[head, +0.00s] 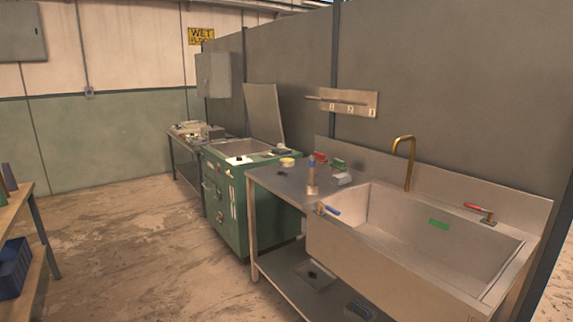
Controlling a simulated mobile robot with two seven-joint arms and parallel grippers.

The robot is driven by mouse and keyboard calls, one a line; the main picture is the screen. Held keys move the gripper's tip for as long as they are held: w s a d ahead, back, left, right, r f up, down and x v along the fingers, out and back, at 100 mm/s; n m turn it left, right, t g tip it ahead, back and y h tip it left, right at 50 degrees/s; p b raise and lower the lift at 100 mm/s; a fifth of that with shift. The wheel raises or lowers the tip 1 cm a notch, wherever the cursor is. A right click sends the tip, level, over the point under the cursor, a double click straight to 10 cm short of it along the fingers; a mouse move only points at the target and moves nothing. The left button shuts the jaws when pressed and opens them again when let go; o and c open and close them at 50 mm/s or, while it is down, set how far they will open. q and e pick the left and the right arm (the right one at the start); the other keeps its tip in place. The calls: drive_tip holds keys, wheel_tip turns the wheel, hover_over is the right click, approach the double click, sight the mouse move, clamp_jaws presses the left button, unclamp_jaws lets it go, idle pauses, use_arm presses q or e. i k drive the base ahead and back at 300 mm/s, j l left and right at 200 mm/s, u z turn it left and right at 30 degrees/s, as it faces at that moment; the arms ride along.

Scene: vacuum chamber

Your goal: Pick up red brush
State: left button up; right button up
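A small red object (320,157), which looks like the red brush, lies on the metal counter (281,183) left of the sink, near the back. It is small in the picture, and its bristles and handle cannot be made out. A bottle (312,178) stands just in front of it and may hide part of it. A green object (338,163) of similar size lies to its right. Neither of my grippers shows in the head view, and nothing is seen touching the red object.
A grey block (342,179) lies near the bottle. The sink basin (430,240) has a brass faucet (409,160) and blue and red handles. A green machine (226,200) with a raised lid stands left. Bare floor (130,250) is open between it and a wooden shelf (18,207).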

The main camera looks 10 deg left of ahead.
sight(321, 159)
drive_tip(key=i+j+u, duration=0.1)
drive_tip(key=u, duration=1.2)
drive_tip(key=i, duration=5.25)
drive_tip(key=j+z, duration=0.1)
drive_tip(key=z, duration=0.85)
